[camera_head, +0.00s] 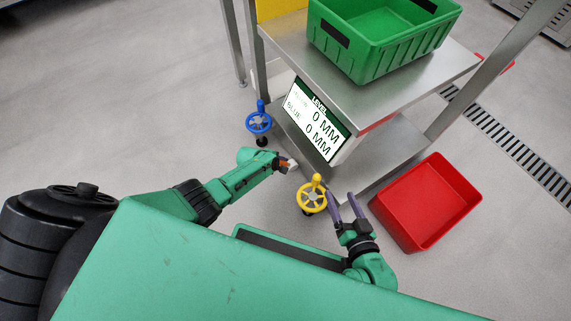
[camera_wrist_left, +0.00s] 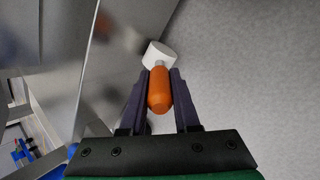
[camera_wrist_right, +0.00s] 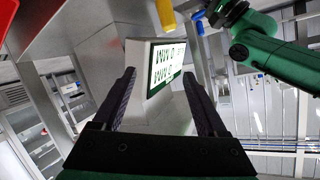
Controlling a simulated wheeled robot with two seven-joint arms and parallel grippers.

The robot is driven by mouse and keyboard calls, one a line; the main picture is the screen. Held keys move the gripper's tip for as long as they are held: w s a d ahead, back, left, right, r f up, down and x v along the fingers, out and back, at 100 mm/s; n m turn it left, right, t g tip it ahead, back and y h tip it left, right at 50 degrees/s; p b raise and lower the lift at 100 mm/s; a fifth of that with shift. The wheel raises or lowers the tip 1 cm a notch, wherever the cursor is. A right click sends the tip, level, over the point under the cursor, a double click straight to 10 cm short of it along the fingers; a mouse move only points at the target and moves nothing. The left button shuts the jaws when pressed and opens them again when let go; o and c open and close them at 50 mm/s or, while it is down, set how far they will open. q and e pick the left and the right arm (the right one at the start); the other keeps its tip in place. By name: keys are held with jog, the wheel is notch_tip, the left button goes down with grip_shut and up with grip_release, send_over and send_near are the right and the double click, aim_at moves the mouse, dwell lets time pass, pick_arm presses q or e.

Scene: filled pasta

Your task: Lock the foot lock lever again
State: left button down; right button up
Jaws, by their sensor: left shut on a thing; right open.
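The foot lock lever (camera_wrist_left: 159,90) has an orange grip with a white end piece (camera_wrist_left: 158,55), seen in the left wrist view. My left gripper (camera_wrist_left: 160,82) is shut on the orange grip, one finger on each side. In the head view my left gripper (camera_head: 284,162) is low beside the steel table's base, between the blue and yellow handwheels, and the lever is mostly hidden there. My right gripper (camera_head: 344,200) is open and empty, just right of the yellow handwheel (camera_head: 312,197). The lever's mounting cannot be made out clearly.
A blue handwheel (camera_head: 259,122) stands at the table's left foot. A level display (camera_head: 315,117) reading 0 MM twice hangs on the steel table (camera_head: 437,76). A green crate (camera_head: 384,52) sits on top. A red crate (camera_head: 394,221) is on the floor at right. Floor at left is clear.

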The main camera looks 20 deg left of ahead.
pick_arm(q)
jog(key=shift+w+d+r+p, duration=0.3)
jog(key=shift+w+r, duration=0.05)
jog(key=shift+r, duration=0.05)
jog(key=shift+w+d+r+g+y, duration=0.1)
jog(key=shift+w+d+g+y, duration=0.1)
jog(key=shift+d+g+y, duration=0.3)
jog(key=shift+w+d+r+g+y, duration=0.15)
jog(key=shift+g+y, duration=0.15)
jog(key=shift+g, duration=0.3)
pick_arm(e)
jog(key=shift+s+d+f, duration=0.25)
jog(key=shift+s+f, duration=0.1)
jog(key=shift+s, duration=0.1)
pick_arm(q)
jog(key=c, duration=0.6)
grip_release()
jog(key=shift+c, duration=0.2)
